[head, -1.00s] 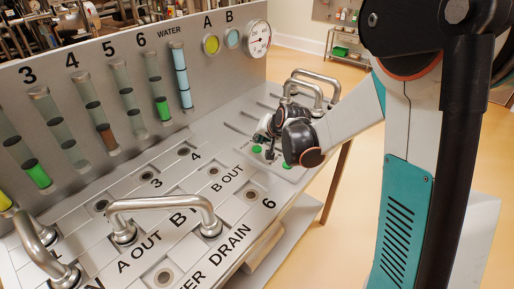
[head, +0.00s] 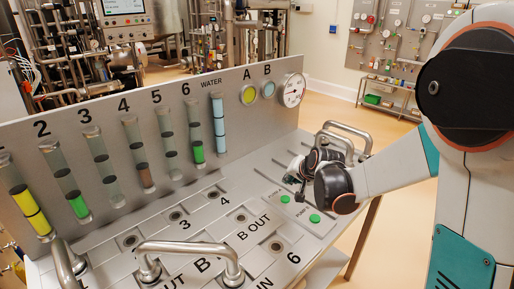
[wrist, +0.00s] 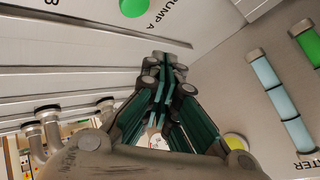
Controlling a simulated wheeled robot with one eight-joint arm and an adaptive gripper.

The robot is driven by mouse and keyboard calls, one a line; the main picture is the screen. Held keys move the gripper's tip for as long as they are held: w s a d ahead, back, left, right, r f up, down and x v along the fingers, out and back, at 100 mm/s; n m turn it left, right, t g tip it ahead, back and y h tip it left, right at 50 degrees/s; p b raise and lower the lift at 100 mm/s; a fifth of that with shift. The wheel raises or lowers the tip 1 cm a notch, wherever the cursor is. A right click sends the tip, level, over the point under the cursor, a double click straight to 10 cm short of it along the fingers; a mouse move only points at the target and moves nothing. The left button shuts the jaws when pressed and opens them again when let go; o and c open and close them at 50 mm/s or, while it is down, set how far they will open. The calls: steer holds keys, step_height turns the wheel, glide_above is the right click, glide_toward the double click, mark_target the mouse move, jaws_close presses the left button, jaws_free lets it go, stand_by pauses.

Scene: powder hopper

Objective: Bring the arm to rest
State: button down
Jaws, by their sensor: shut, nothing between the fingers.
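My arm comes in from the right in the head view and reaches left over the far right part of the sloped metal panel (head: 190,222). My gripper (head: 297,182) is small and dark there, just above and beside the two green buttons (head: 315,218). In the wrist view the fingers of my gripper (wrist: 164,62) are together, with nothing between them. One green button (wrist: 134,6) shows at the top of the wrist view. Whether the fingertips touch the panel is unclear.
Bent metal pipe handles (head: 190,247) stand up from the panel, with others (head: 347,135) just behind my gripper. The upright board behind holds numbered tubes (head: 194,135) and a round gauge (head: 291,90). Open floor (head: 325,110) lies beyond the panel's right end.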

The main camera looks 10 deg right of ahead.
steer(key=s+r+n+g+h, duration=0.1)
steer(key=s+r+n, duration=0.2)
steer(key=s, duration=1.4)
steer(key=s+r+n+g+h, duration=0.1)
steer(key=s+r+n, duration=0.2)
steer(key=s, duration=1.3)
step_height(320, 180, up, 3)
steer(key=shift+s+a+r+n, duration=0.1)
steer(key=shift+s+a+n, duration=0.25)
steer(key=shift+a, duration=0.1)
